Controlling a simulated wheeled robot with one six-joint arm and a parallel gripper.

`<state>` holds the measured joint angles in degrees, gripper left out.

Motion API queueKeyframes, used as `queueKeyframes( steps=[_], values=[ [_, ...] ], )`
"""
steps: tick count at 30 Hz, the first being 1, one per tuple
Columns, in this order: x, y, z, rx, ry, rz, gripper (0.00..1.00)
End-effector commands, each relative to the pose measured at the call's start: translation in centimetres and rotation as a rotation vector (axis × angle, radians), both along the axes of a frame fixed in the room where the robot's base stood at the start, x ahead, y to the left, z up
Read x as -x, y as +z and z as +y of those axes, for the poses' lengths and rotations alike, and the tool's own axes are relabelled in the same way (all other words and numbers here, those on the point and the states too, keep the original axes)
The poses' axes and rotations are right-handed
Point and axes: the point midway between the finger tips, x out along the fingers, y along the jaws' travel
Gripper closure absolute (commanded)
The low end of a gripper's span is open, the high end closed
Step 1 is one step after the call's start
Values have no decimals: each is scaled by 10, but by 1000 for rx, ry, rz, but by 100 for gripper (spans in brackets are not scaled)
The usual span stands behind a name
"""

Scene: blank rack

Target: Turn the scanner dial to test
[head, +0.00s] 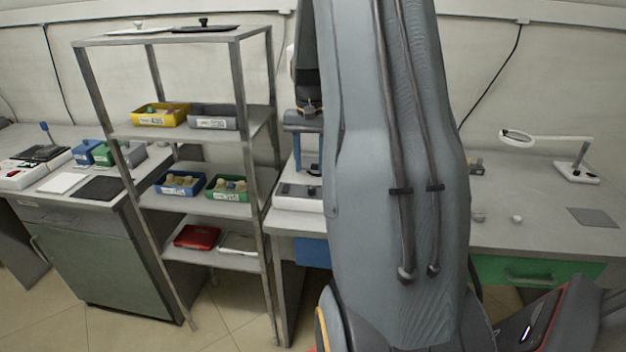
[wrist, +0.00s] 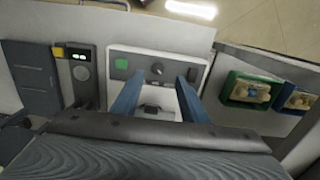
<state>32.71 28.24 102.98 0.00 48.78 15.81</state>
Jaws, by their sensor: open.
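A white device with a round dark dial (wrist: 157,69) and a green square (wrist: 121,64) on its panel shows in the wrist view. I take it to be the scanner, but no label is readable, nor the dial's setting. My gripper (wrist: 159,77) is open, its two blue fingers on either side of the dial in the picture. Whether they touch it I cannot tell. In the head view my gripper (head: 308,168) points down over the white device (head: 297,196), partly hidden by my arm.
A dark grey unit with a round control (wrist: 83,72) stands left of the white device in the wrist view. A metal shelf (head: 190,134) with several bins stands left of my arm. A magnifier lamp (head: 577,172) stands on the right bench.

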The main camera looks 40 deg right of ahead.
Motion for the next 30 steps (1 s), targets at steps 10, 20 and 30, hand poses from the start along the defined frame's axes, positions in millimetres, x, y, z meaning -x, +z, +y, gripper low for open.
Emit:
queueKeyframes(
  steps=[10, 20, 30],
  values=[
    [1, -39, -8, -2, -19, 3, 60],
    [0, -74, -8, -1, -18, 1, 60],
    [0, -78, -8, 0, -17, 0, 65]
  ],
)
